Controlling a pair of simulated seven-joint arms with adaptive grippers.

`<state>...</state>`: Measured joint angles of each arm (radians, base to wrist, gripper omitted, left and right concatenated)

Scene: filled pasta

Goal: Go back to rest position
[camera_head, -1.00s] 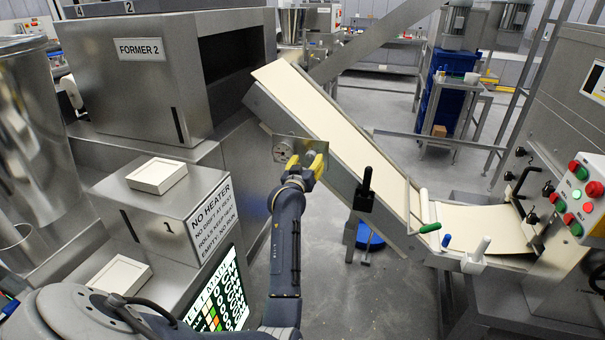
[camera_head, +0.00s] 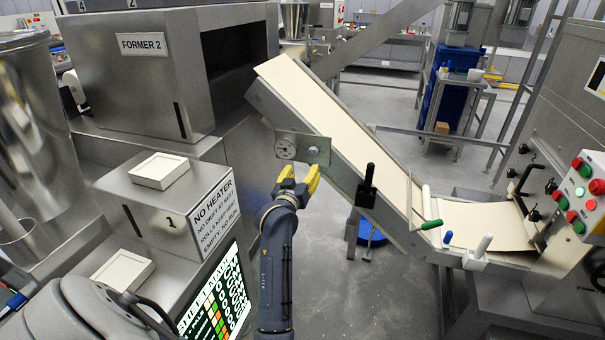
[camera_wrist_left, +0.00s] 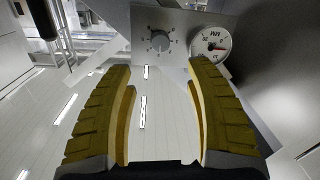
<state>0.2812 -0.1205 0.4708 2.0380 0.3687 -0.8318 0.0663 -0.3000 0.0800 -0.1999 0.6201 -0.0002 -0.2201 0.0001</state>
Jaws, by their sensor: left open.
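My left gripper (camera_head: 298,180) has yellow fingers and is open and empty. In the head view it hangs in the air in front of the inclined conveyor, just below a small metal panel (camera_head: 318,152) with a round gauge (camera_head: 285,146). In the left wrist view, the two yellow fingers (camera_wrist_left: 160,85) stand apart with nothing between them. Beyond the fingertips that view shows a dark knob (camera_wrist_left: 158,40) on the panel and the white gauge (camera_wrist_left: 210,45). A gap shows between fingertips and panel in the head view. My right gripper is not in view.
The inclined conveyor (camera_head: 335,120) carries a pale sheet down to the right. The FORMER 2 machine (camera_head: 140,85) stands at left, above a box labelled NO HEATER (camera_head: 213,215) and a lit screen (camera_head: 225,305). A black-handled lever (camera_head: 368,180) juts from the conveyor. Floor below is open.

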